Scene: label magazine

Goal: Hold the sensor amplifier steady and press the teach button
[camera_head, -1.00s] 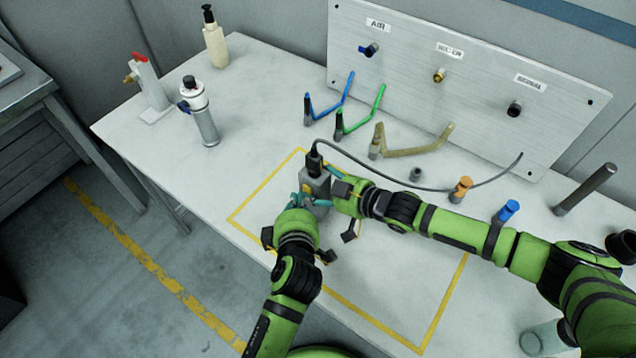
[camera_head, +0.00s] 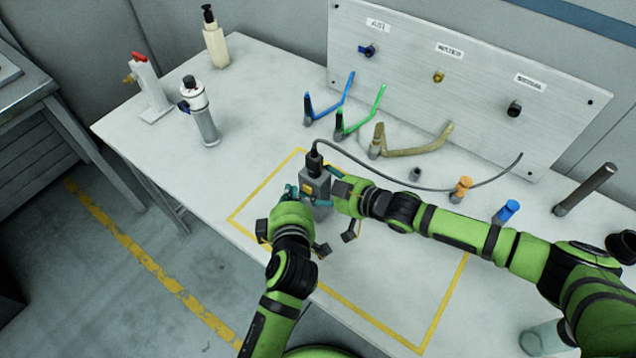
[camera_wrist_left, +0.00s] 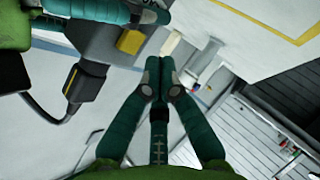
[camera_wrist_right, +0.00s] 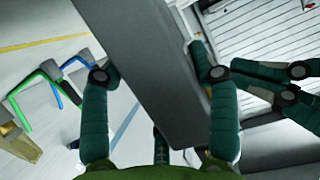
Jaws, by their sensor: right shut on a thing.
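The sensor amplifier (camera_head: 316,188) is a grey box standing upright above the yellow-outlined area of the table, with a black cable plug (camera_head: 314,158) on top. It fills the middle of the right wrist view (camera_wrist_right: 150,70). My right gripper (camera_head: 335,195) is shut on it from the right, one finger on each side. A yellow teach button (camera_wrist_left: 130,42) protrudes from the amplifier in the left wrist view. My left gripper (camera_wrist_left: 160,72) is shut and empty, its fingertips together beside the button and seemingly apart from it. Its fingers also show in the right wrist view (camera_wrist_right: 275,85).
A cable (camera_head: 420,186) runs from the plug to the right, near the upright panel (camera_head: 480,95). Bottles stand at the back left. The table's front-left is clear.

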